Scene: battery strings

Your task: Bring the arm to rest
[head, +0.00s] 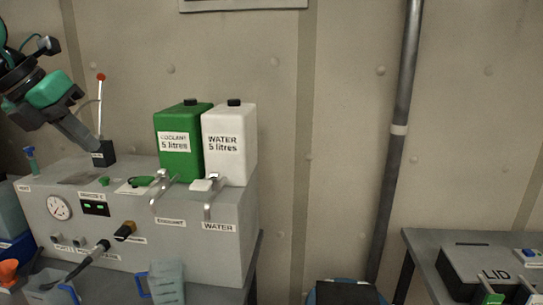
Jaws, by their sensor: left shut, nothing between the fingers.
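My left arm comes in at the upper left. Its left gripper (92,148) points down and to the right, with its fingers shut and empty. The fingertips show close to the black base (106,152) of a lever with a red knob (100,77); I cannot tell whether they touch it. My right gripper is not in view.
A grey machine (235,245) with a gauge (59,207) carries a green coolant can (180,155) and a white water can (230,150). A clear jug (166,280) stands in front. At right is a table (420,240) with a box marked LID (480,268). A pipe (396,150) runs up the wall.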

